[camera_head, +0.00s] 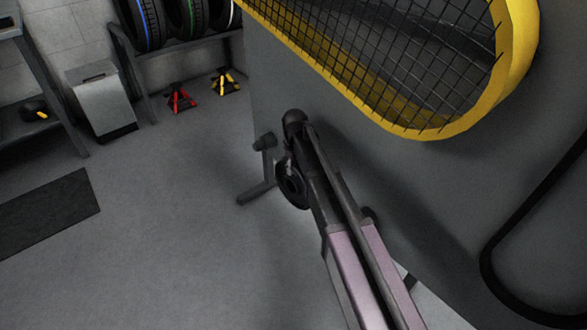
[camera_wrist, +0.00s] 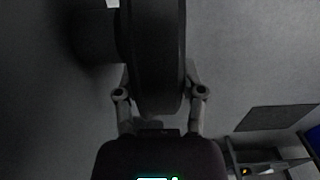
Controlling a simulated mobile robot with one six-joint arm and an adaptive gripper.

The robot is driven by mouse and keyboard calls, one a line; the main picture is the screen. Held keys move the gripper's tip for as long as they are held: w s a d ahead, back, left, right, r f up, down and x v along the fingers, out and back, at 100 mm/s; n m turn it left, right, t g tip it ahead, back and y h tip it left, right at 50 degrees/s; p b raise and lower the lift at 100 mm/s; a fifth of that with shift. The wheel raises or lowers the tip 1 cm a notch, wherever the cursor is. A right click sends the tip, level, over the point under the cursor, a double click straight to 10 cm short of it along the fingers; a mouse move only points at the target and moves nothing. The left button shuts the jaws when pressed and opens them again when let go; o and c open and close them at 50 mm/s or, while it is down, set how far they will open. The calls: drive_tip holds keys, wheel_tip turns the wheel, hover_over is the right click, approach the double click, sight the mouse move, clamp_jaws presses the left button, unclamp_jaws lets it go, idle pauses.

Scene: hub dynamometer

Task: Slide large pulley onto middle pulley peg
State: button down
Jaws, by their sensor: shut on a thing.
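The large pulley, a thick dark disc (camera_wrist: 155,55), fills the upper middle of the wrist view, seen nearly edge-on. My gripper (camera_wrist: 158,85) is shut on its near rim, with one finger on each side. In the head view, the black round shape (camera_head: 292,188) at my arm's end appears to be the pulley, partly covered by my gripper (camera_head: 287,165). A dark cylinder (camera_wrist: 92,38) lies left of the disc in the wrist view. I cannot tell whether it is a peg, or whether it touches the pulley. The middle peg cannot be made out clearly.
A grey panel (camera_head: 440,190) stands right of my gripper, with a yellow-rimmed mesh guard (camera_head: 420,134) above. A black hose (camera_head: 487,265) loops at the right. Floor (camera_head: 170,215) to the left is mostly clear.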

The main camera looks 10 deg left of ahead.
drive_tip(key=shift+w+d, duration=0.9)
drive_tip(key=shift+w, duration=0.05)
idle(1.0)
drive_tip(key=shift+w+d+f, duration=0.1)
drive_tip(key=shift+w+d, duration=0.15)
drive_tip(key=shift+w, duration=0.05)
idle(0.9)
drive_tip(key=shift+c, duration=0.6)
unclamp_jaws()
drive_tip(key=shift+o, duration=0.6)
drive_tip(key=shift+s, duration=0.1)
drive_tip(key=shift+r, duration=0.2)
wheel_tip(320, 180, up, 7)
drive_tip(key=p, duration=0.7)
idle(0.6)
drive_tip(key=shift+a, duration=0.1)
idle(0.4)
